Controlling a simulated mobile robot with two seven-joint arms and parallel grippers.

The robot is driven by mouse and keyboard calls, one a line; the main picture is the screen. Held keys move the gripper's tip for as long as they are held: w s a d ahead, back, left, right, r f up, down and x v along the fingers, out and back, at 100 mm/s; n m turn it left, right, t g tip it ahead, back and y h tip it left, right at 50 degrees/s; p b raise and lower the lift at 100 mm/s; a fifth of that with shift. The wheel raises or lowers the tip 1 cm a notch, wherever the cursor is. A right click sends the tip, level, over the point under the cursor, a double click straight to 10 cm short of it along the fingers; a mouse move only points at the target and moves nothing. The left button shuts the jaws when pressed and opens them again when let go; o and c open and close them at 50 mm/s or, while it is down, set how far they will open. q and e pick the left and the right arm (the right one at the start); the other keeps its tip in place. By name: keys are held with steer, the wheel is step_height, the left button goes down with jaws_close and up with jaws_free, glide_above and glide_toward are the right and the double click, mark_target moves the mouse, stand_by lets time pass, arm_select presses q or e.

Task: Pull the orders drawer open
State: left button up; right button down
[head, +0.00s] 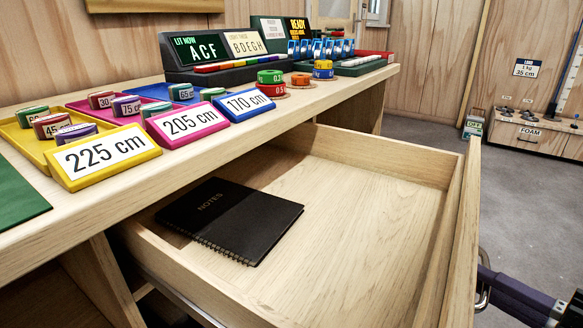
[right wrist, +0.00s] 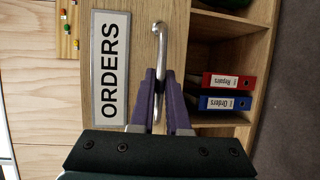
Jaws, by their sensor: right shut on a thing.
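The orders drawer (head: 365,215) stands pulled out from under the counter in the head view. A black spiral notebook marked NOTES (head: 232,220) lies inside it, towards the left. In the right wrist view the drawer front carries an ORDERS label (right wrist: 110,68) and a metal bar handle (right wrist: 160,36). The handle also shows at the outer side of the drawer front in the head view (head: 483,295). My right gripper (right wrist: 160,78) has its purple fingers shut on the handle; they also show at the lower right of the head view (head: 487,276). My left gripper is not in view.
The counter (head: 340,92) above holds trays of coloured tapes, length signs (head: 105,156) and display boards. A red binder (right wrist: 222,81) and a blue binder (right wrist: 225,103) stand on a shelf beside the drawer front. Grey floor (head: 530,220) is clear beyond the drawer.

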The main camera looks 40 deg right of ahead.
steer(key=c, duration=0.9)
jaws_free()
steer(key=s+r, duration=0.1)
steer(key=s, duration=0.9)
